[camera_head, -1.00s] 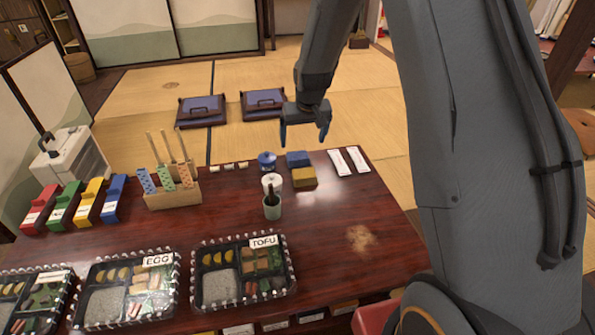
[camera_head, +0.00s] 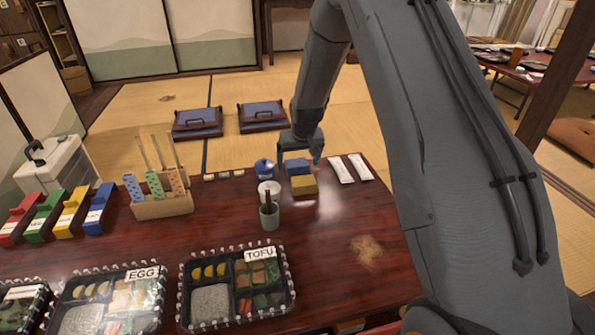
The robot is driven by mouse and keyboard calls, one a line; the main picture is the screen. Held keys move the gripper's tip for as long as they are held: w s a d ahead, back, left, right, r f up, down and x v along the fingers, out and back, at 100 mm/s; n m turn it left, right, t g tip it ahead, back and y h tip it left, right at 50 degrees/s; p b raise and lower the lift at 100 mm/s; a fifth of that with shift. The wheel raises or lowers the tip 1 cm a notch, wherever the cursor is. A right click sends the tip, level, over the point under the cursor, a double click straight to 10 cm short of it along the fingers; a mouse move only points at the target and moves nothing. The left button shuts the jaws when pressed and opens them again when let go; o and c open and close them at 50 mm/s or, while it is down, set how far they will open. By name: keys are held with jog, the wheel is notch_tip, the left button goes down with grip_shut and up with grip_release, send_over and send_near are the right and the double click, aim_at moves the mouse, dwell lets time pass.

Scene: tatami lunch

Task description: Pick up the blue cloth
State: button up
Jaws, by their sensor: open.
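The blue cloth (camera_head: 298,167) is a small folded block at the back of the dark red table, just behind a yellow-brown folded block (camera_head: 304,186). My gripper (camera_head: 298,160) points down at the blue cloth, with its two fingers apart, one to each side of the cloth's upper part. The gripper is open. I cannot tell from this view whether the fingers touch the cloth.
A lidded blue pot (camera_head: 264,168), a white cup (camera_head: 269,189) and a green cup (camera_head: 269,215) stand just left. Two white packets (camera_head: 351,169) lie right. Bento boxes (camera_head: 236,283) line the front. A brown stain (camera_head: 368,252) marks the otherwise clear right side of the table (camera_head: 330,225).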

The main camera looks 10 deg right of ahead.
aim_at(298, 164)
jog(key=shift+w+f, duration=0.2)
jog(key=shift+f, duration=0.25)
jog(key=shift+r, duration=0.1)
jog(key=c, duration=1.1)
notch_tip(298, 164, up, 10)
jog(key=p, duration=0.3)
jog(key=shift+p, duration=0.4)
jog(key=shift+c, duration=0.2)
